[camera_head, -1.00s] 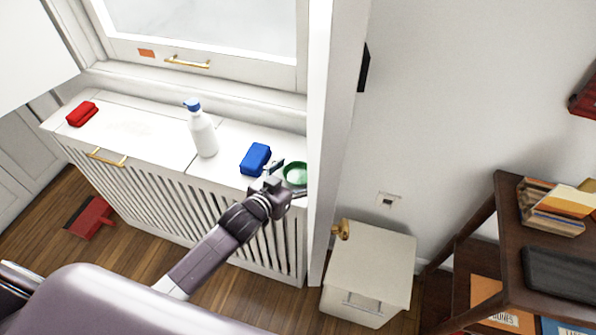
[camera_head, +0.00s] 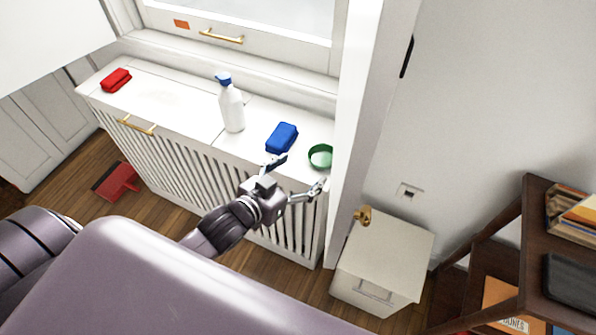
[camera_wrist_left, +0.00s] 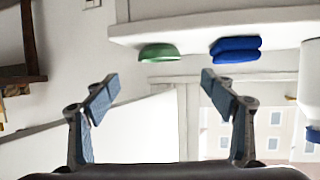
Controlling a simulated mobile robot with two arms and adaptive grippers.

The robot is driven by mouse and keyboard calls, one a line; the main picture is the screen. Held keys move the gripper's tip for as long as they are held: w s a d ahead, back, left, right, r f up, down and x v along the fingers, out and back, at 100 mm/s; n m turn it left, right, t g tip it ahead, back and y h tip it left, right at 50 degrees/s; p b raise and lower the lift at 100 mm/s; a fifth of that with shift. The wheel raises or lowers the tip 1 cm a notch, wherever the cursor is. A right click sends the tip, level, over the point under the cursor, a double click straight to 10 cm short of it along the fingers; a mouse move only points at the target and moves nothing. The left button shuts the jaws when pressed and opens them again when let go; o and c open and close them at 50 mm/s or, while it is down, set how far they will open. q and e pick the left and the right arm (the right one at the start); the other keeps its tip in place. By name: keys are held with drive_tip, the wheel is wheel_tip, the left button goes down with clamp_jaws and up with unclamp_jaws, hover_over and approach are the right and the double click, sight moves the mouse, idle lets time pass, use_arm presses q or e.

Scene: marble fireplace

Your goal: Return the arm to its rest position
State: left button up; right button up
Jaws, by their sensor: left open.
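My left gripper (camera_head: 297,176) is open and empty, in front of the right end of the white slatted radiator cover. In the head view its fingers are apart, near the cover's front edge. In the left wrist view the open fingers (camera_wrist_left: 160,92) show with nothing between them. A green bowl-like dish (camera_head: 321,157) and a blue sponge-like block (camera_head: 282,138) sit on the cover top beyond the fingers. The wrist view also shows the green dish (camera_wrist_left: 158,53) and blue block (camera_wrist_left: 236,50), apart from the fingers. My right gripper is not in view.
A red dustpan (camera_head: 118,181) lies on the wooden floor. A white cabinet (camera_head: 384,262) and a dark shelf (camera_head: 524,230) stand at right.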

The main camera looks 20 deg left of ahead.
use_arm(q)
drive_tip(key=shift+s+a+r, duration=0.15)
drive_tip(key=shift+s+r, duration=0.05)
drive_tip(key=shift+s, duration=0.2)
idle(0.3)
